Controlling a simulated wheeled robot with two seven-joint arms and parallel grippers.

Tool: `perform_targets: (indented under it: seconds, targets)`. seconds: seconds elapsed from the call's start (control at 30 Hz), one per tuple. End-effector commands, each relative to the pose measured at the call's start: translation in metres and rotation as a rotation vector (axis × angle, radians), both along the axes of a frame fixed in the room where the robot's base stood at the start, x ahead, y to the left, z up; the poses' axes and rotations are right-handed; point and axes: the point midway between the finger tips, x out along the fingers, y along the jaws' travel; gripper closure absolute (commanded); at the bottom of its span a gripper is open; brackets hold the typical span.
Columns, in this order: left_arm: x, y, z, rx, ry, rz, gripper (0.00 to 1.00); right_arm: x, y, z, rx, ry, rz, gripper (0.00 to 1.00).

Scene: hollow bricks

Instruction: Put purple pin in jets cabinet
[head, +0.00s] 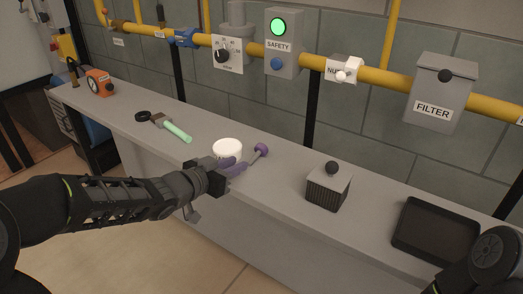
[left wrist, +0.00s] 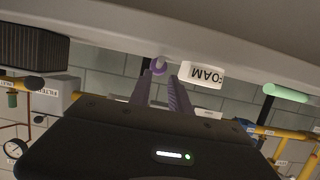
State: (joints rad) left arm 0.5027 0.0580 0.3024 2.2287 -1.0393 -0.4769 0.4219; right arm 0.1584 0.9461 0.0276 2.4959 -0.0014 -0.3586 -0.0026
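The purple pin (head: 261,150) lies on the grey counter beside a white can, its round purple head pointing away from my left gripper. My left gripper (head: 236,168) is low over the counter, with purple-tinted fingers directed at the pin. In the left wrist view, which is upside down, the fingers (left wrist: 163,82) stand apart with a gap between them. The pin's head (left wrist: 158,66) shows just beyond the fingertips; I cannot tell whether they touch it. No cabinet labelled jets is legible. My right gripper is out of view.
The white can (head: 228,150), marked FOAM in the wrist view (left wrist: 203,74), stands close to my left gripper. A green-handled tool (head: 175,131), a ribbed dark box (head: 328,188) and a black tray (head: 434,226) are on the counter. A FILTER box (head: 440,92) hangs on the yellow pipe.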

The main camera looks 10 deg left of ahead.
Motion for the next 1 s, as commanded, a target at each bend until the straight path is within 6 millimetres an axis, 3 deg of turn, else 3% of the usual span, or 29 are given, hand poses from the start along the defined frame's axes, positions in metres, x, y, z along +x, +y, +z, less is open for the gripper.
perform_targets:
  seconds: [0.33, 0.7, 1.0]
  targets:
    - [0.022, -0.009, -0.009, -0.001, 0.000, -0.001, 0.77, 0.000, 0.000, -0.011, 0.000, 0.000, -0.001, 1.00]
    - [0.026, -0.011, -0.010, 0.000, 0.000, 0.000, 0.77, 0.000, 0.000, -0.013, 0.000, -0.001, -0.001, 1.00]
    - [0.062, -0.026, -0.023, -0.003, 0.000, -0.001, 0.77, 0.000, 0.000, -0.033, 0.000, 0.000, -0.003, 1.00]
